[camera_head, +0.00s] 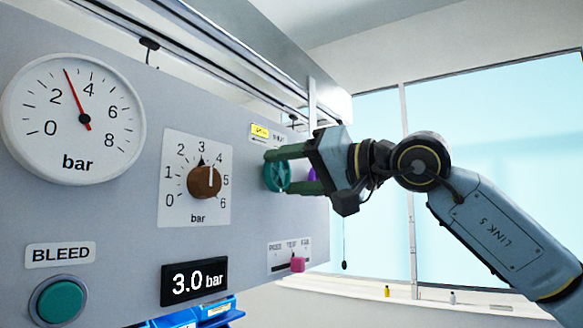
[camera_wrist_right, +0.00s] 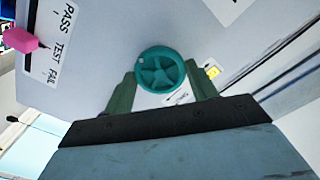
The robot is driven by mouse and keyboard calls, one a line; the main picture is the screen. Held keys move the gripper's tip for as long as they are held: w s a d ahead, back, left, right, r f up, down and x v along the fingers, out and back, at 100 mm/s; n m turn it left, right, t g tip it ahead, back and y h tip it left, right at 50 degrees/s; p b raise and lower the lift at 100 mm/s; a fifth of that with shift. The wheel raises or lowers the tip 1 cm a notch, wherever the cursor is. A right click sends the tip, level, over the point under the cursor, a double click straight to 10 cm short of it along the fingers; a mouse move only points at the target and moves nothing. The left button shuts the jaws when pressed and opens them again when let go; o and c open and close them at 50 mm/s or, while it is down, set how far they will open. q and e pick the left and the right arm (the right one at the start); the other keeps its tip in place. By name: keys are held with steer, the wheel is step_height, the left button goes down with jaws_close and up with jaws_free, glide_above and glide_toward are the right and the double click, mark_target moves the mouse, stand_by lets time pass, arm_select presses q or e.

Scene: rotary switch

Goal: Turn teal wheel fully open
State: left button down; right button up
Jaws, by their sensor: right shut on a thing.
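The teal wheel (camera_head: 277,175) is on the grey panel, right of the brown knob, in the head view. In the right wrist view the teal wheel (camera_wrist_right: 160,71) shows face on, with spokes and a small light dot at its upper left rim. My right gripper (camera_head: 284,171) comes from the right, its green fingers above and below the wheel. In the right wrist view my right gripper (camera_wrist_right: 163,82) has one finger on each side of the wheel, shut on its rim. My left gripper is in neither view.
The panel also carries a gauge (camera_head: 75,118), a brown knob (camera_head: 204,182), a display (camera_head: 194,281) reading 3.0 bar, a teal BLEED button (camera_head: 61,301) and a pink slider (camera_head: 297,265). A purple thing (camera_head: 312,174) shows just behind my fingers. Blue bins (camera_head: 200,314) are below.

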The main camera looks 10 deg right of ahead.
steer(key=shift+n, duration=0.5)
steer(key=o, duration=1)
steer(key=shift+s+d, duration=0.35)
steer(key=b+v, duration=0.4)
steer(key=v, duration=0.8)
steer(key=shift+s+d, duration=0.15)
steer(key=shift+s, duration=0.05)
